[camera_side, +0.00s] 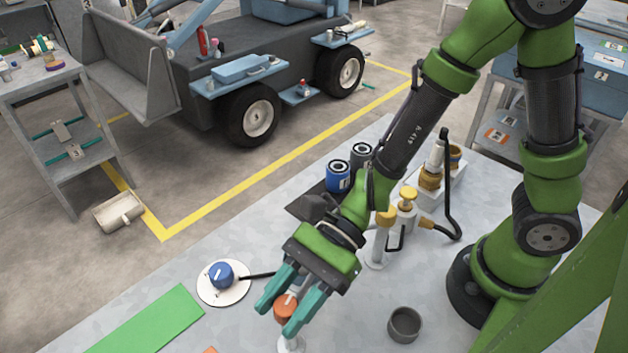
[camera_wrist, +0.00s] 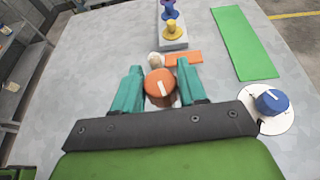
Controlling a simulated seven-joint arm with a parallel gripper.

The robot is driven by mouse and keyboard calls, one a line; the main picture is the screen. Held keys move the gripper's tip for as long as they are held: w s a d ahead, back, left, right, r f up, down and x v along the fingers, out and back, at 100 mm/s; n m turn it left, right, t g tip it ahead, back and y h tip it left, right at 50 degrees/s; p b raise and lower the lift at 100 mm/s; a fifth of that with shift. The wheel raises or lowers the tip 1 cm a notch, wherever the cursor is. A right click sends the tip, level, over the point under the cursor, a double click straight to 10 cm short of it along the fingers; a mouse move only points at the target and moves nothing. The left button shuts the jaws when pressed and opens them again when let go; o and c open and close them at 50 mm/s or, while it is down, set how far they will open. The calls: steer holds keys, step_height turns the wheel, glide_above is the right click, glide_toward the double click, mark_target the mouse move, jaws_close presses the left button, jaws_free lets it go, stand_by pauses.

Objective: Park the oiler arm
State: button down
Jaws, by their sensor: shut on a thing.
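My gripper (camera_side: 278,317) is low over the table, its teal fingers on either side of an orange knob with a white mark (camera_side: 286,304). The wrist view also shows this knob (camera_wrist: 160,84) between the fingers of my gripper (camera_wrist: 158,69), shut on it. A white base (camera_side: 291,344) shows below the knob in the side view. A pale rounded piece (camera_wrist: 155,60) lies just beyond the knob in the wrist view. Which part is the oiler arm I cannot tell for sure; my gripper hides some of the fixture.
A blue knob (camera_side: 221,274) on a white disc stands left of my gripper. A green mat (camera_side: 150,322) lies at front left, a grey cup (camera_side: 404,324) at right. A white post (camera_side: 381,240) stands close behind my gripper. Blue and dark cans (camera_side: 339,176) stand farther back.

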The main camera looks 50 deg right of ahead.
steer(key=shift+m+t, duration=0.4)
steer(key=c, duration=0.7)
jaws_free()
steer(key=n+g+h, duration=0.1)
steer(key=n+g, duration=0.3)
steer(key=g, duration=0.1)
steer(key=shift+w+n, duration=0.1)
steer(key=shift+n, duration=0.2)
steer(key=v, duration=1.6)
steer(key=s+d+r+n+t+h, duration=0.1)
steer(key=d+r+n+t+h, duration=0.2)
steer(key=d, duration=0.4)
steer(key=s+d+r+n+t+h, duration=0.1)
steer(key=d+r+n+t+h, duration=0.2)
steer(key=d+n+t+h, duration=0.3)
steer(key=shift+d+r+t+h, duration=0.25)
steer(key=shift+d+t+h, duration=0.35)
steer(key=shift+t, duration=0.5)
